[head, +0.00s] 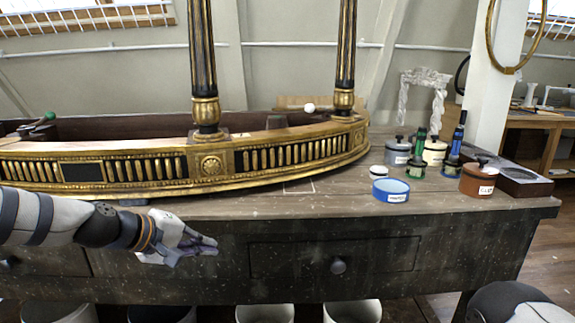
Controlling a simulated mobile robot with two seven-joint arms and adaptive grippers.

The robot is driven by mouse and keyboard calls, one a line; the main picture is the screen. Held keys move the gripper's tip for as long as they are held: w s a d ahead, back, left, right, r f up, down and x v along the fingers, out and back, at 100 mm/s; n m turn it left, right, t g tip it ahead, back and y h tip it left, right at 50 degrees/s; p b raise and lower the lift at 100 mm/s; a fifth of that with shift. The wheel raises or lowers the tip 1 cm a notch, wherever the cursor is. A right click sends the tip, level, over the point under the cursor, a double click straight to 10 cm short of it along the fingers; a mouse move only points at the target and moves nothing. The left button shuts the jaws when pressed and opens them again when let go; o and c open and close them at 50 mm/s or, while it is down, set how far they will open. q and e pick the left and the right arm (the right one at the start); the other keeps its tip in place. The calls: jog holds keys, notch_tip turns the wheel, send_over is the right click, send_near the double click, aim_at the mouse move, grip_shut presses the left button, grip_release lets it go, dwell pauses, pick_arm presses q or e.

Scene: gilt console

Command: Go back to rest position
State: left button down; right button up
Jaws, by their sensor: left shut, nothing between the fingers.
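My left gripper (207,245) is at the left in the head view, in front of the workbench's dark front face. Its fingers are together and empty, and they point to the right. My left arm comes in from the left edge, about level with the bench's front edge. My right gripper is not in view; only a rounded dark and grey part of my right arm shows at the bottom right corner. The gilt console (212,164), with black and gold columns, stands on the workbench (430,212) behind my left gripper.
Right of the console stand a blue-rimmed open tin (391,190), a brown tin (478,180), a grey tin (398,152) and green and blue bottles. A drawer knob (338,266) sticks out of the bench front. Pale buckets (265,313) stand beneath.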

pick_arm(q)
jog(key=s+d+f+m+g+y+p, duration=0.1)
jog(key=s+d+f+m+g, duration=0.15)
jog(key=s+f, duration=0.85)
jog(key=s+d+f+m+g+y, duration=0.1)
jog(key=s+d+f+g+y, duration=0.15)
jog(key=s+f, duration=0.85)
jog(key=s+a+m+g+y, duration=0.1)
jog(key=s+a, duration=0.4)
jog(key=s, duration=1.1)
jog(key=s+a+f+m+g+y+p, duration=0.1)
jog(key=s+a+m+g, duration=0.3)
jog(key=s, duration=1.2)
jog(key=shift+a+f+g+y, duration=0.2)
jog(key=shift+a+g+y, duration=0.1)
jog(key=shift+a+y, duration=0.35)
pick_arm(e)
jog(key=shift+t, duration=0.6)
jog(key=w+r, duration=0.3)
